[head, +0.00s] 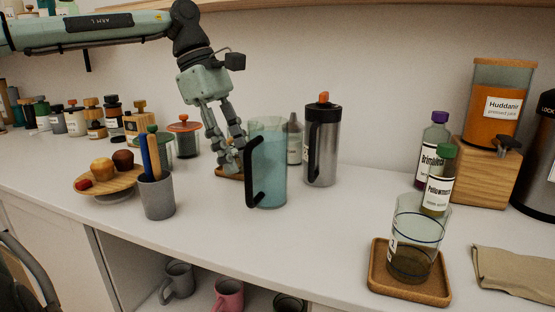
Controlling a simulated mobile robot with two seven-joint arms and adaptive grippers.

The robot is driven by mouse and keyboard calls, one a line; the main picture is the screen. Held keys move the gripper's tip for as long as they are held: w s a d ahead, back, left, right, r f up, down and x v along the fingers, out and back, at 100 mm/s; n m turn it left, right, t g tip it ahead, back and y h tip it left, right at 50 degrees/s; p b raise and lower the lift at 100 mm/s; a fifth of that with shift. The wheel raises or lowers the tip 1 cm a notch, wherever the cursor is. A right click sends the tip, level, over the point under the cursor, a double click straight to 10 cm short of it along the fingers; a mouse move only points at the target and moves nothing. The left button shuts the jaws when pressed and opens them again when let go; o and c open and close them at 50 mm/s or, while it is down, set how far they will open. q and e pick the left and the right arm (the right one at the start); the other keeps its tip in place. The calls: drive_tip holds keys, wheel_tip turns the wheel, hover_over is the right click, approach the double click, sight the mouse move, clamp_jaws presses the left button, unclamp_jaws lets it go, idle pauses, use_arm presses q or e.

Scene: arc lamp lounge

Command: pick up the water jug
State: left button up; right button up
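The water jug (271,170) is a tall, see-through blue-green jug with a black handle on its left side. It stands upright on the white counter, near the middle of the head view. My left gripper (231,151) points down just left of the jug and its handle. Its two fingers look spread, with nothing visible between them. The fingertips are close to the jug's upper left side; I cannot tell whether they touch it. My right gripper is not in view.
A steel flask (321,146) stands close right of the jug. A small wooden board (229,173) lies below my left gripper. A grey utensil cup (157,197) and a food stand (110,186) are at left. A glass on a wooden tray (379,280) is at right.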

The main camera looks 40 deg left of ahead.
sight(245, 175)
use_arm(q)
drive_tip(key=x, duration=0.6)
drive_tip(key=shift+w+f, duration=0.1)
drive_tip(key=shift+f, duration=0.3)
clamp_jaws()
drive_tip(key=shift+w+r, duration=0.1)
